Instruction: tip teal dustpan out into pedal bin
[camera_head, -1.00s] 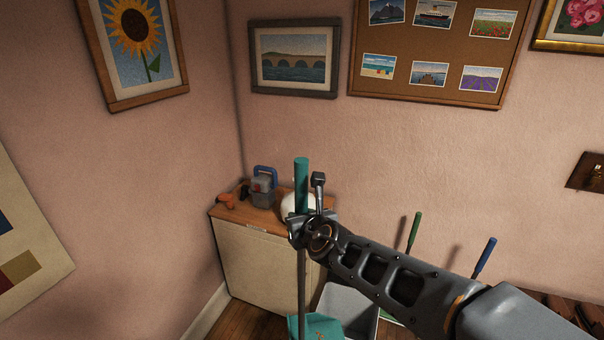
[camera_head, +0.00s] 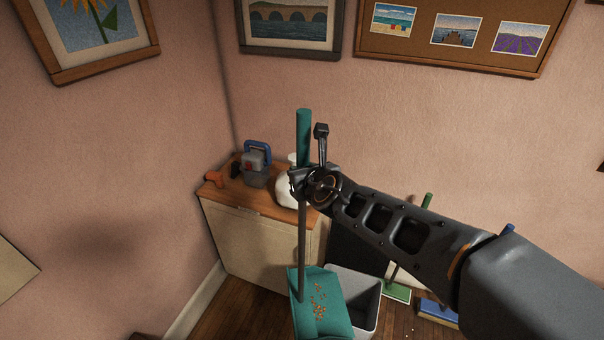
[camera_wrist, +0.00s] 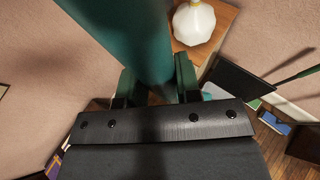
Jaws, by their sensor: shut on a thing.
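The teal dustpan (camera_head: 337,312) hangs upright on its long grey pole, with small orange-brown crumbs (camera_head: 319,303) in its pan. My gripper (camera_head: 300,184) is shut on the pole near the teal handle; in the wrist view the teal handle (camera_wrist: 125,35) runs between the fingers. The pedal bin (camera_head: 362,288), a light grey open box with a dark raised lid (camera_head: 358,250), stands on the floor just right of and behind the pan. The pan overlaps the bin's left edge in the head view; I cannot tell whether they touch.
A low cabinet (camera_head: 256,244) stands in the corner with a white rounded object (camera_head: 286,190), a grey-blue box (camera_head: 256,168) and an orange tool (camera_head: 214,178) on top.

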